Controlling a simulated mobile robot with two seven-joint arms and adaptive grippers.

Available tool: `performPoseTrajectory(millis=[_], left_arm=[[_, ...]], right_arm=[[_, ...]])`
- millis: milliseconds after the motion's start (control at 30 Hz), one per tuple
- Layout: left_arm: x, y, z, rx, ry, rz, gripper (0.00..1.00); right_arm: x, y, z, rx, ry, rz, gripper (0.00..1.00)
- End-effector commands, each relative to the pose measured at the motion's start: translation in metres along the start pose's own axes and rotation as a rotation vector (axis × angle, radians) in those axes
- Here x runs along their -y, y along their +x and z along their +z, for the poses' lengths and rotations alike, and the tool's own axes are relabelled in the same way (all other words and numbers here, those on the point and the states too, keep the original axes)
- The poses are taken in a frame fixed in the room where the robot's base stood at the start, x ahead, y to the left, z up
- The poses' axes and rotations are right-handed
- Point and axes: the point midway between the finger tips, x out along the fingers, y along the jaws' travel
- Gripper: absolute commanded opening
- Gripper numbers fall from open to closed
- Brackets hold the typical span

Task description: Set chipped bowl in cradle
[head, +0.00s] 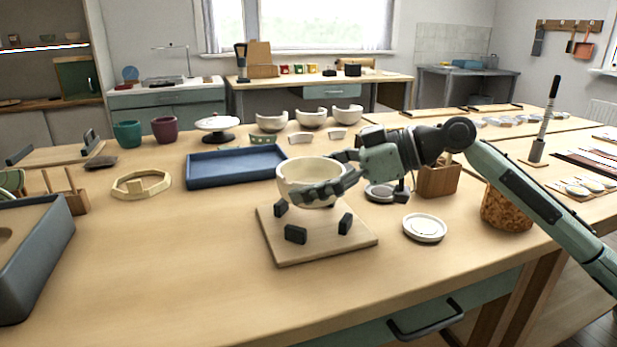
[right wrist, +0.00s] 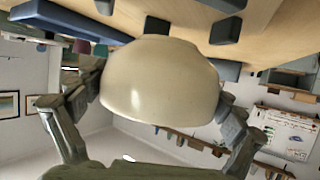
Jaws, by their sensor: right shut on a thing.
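A cream bowl (head: 306,178) is held upright in my right gripper (head: 333,172), over the cradle. In the right wrist view the bowl (right wrist: 160,85) fills the middle, with a finger of my right gripper (right wrist: 160,100) on each side. The cradle is a square wooden board (head: 318,246) with dark upright pads around its middle. The bowl is among or just above the pads; I cannot tell whether it touches them. I cannot make out the chip on its rim. My left gripper is not in view.
A blue tray (head: 235,168) lies behind the cradle. Broken bowls (head: 311,118) stand farther back. An octagonal wooden ring (head: 141,186) lies left. The table in front is clear.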

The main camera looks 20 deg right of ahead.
Motion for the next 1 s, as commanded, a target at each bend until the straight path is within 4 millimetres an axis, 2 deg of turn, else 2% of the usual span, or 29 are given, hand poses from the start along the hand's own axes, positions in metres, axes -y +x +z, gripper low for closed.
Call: performPoseTrajectory(millis=[1000], left_arm=[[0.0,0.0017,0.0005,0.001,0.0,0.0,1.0]], right_arm=[[-0.0001,0.0,0.0056,-0.002,0.0,0.0,0.7]])
